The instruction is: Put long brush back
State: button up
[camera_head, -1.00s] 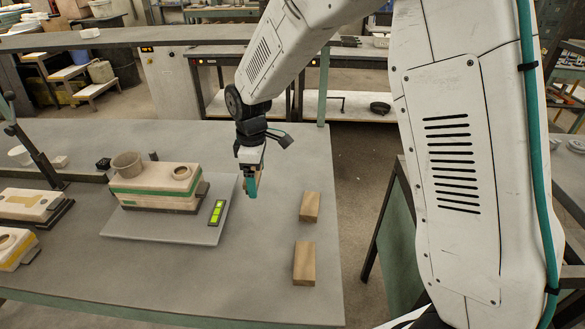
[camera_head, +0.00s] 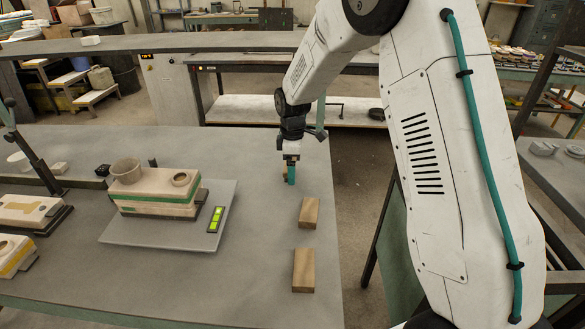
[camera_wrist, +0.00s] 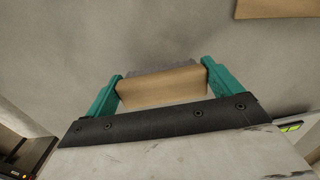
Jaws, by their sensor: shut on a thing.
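My gripper (camera_head: 288,176) is over the far right part of the grey table (camera_head: 262,270), with its teal fingers pointing down. In the wrist view the two fingers (camera_wrist: 162,84) are shut on the ends of a brush (camera_wrist: 163,88), a tan wooden block with a dark grey strip, likely bristles, along its far side. In the head view only a small tan bit of the brush (camera_head: 284,171) shows beside the fingers. I cannot tell whether the brush touches the table.
Two wooden blocks (camera_head: 310,212) (camera_head: 304,270) lie along the table's right side; one block (camera_wrist: 280,8) shows in the wrist view.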

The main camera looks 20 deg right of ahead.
jog(key=shift+f, duration=0.5)
jog(key=shift+f, duration=0.15)
jog(key=o, duration=0.9)
jog(key=shift+o, duration=0.2)
notch_tip(320, 180, up, 12)
jog(key=shift+r, duration=0.2)
jog(key=s+d+r+m, duration=0.1)
jog(key=s+r+m, duration=0.4)
jog(key=s, duration=0.6)
jog(key=s+d+r+m, duration=0.1)
jog(key=s+r+m, duration=0.1)
jog(key=s+r, duration=0.7)
jog(key=s+f+m, duration=0.2)
jog(key=s+m, duration=0.1)
jog(key=s, duration=0.7)
jog(key=s+f+m+t, duration=0.1)
jog(key=s+f+m, duration=0.1)
jog(key=s, duration=0.8)
jog(key=shift+s+d+m, duration=0.25)
jog(key=shift+s+m, duration=0.15)
jog(key=shift+m, duration=0.4)
